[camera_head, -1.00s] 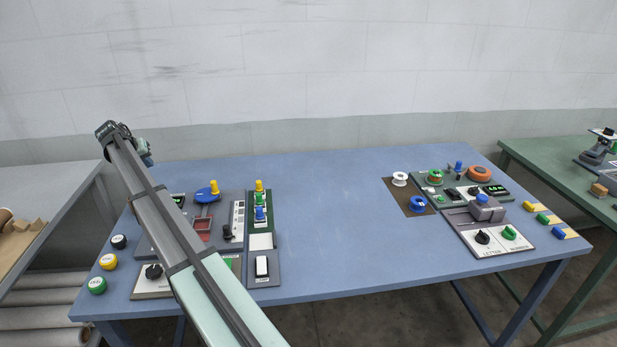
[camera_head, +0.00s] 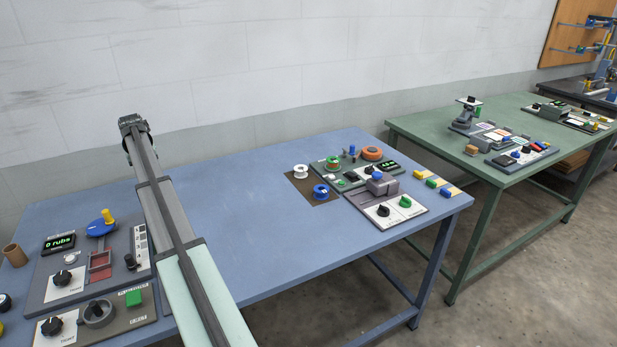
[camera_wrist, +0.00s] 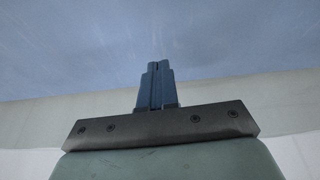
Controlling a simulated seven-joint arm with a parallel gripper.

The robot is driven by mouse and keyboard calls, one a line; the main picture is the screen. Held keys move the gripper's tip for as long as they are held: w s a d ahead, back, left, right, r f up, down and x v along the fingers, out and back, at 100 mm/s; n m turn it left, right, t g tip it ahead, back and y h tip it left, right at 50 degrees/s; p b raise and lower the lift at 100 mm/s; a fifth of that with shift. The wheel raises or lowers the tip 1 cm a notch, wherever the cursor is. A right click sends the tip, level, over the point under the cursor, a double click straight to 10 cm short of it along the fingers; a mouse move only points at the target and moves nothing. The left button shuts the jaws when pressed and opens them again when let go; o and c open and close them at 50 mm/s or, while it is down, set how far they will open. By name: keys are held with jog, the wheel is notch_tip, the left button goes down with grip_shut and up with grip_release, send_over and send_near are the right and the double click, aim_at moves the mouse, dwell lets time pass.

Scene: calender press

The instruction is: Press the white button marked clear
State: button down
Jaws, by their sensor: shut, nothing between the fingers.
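A small round white button (camera_head: 70,259) sits on the grey panel (camera_head: 38,287) at the left, just below the green-lit "0 rubs" display (camera_head: 59,242). Its label is too small to read. In the head view my arm reaches up and away over the table, right of the left panel; the fingers cannot be made out there.
The left panel also carries black knobs (camera_head: 62,277), a blue disc with a yellow handle (camera_head: 99,228) and a red tray (camera_head: 99,266). A green button (camera_head: 133,298) is near the front. The blue table's middle (camera_head: 270,235) is clear. A green table (camera_head: 500,170) stands farther right.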

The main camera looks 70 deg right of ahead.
jog(key=s+d+t+y, duration=0.1)
jog(key=s+d, duration=1.1)
jog(key=s, duration=0.3)
notch_tip(320, 180, up, 5)
jog(key=m+t, duration=0.2)
jog(key=t, duration=0.3)
send_over(334, 177)
jog(key=shift+d, duration=0.2)
jog(key=shift+f, duration=0.1)
jog(key=shift+f, duration=4.3)
